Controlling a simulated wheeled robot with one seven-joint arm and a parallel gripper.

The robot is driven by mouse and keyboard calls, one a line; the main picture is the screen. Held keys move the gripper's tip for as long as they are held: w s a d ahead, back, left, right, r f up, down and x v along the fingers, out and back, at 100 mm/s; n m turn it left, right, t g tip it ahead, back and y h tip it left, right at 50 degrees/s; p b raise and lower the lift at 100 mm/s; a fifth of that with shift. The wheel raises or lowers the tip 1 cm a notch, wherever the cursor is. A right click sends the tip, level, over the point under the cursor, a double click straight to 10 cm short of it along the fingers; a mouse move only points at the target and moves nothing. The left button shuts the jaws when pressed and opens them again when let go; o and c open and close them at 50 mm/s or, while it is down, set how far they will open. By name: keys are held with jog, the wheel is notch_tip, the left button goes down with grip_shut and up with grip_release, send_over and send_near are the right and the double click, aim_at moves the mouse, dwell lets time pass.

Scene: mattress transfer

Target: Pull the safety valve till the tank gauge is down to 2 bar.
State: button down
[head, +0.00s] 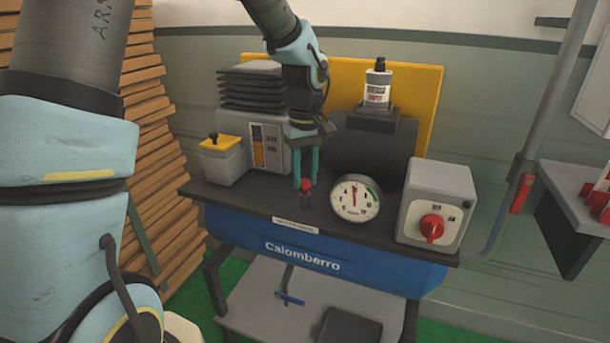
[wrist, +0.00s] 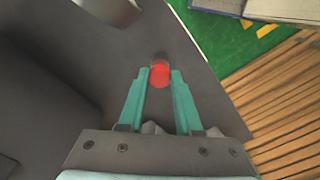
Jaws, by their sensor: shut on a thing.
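The safety valve (head: 306,187) is a small dark stub with a red top on the black deck of the compressor. My gripper (head: 305,178) reaches down from above with teal fingers and is shut on the red top. In the wrist view the red knob (wrist: 160,75) sits between my fingertips (wrist: 160,78). The tank gauge (head: 355,198) is a round white dial right of the valve, with a green band at its upper right. Its needle points about straight up; the numbers are too small to read. The blue tank (head: 370,265) lies under the deck.
A grey switch box (head: 436,203) with a red knob stands right of the gauge. A grey unit with a yellow-topped box (head: 223,160) stands at the left. A labelled bottle (head: 378,84) is behind. Stacked wood slats (head: 160,150) are at the left.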

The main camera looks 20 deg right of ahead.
aim_at(304, 181)
jog(key=shift+r+p, duration=0.5)
jog(key=shift+r, duration=0.4)
jog(key=shift+f, duration=0.1)
jog(key=c, duration=0.6)
grip_release()
notch_tip(304, 181, up, 11)
jog(key=shift+f+b, duration=0.1)
jog(key=shift+b, duration=0.6)
jog(key=shift+w+a, duration=0.1)
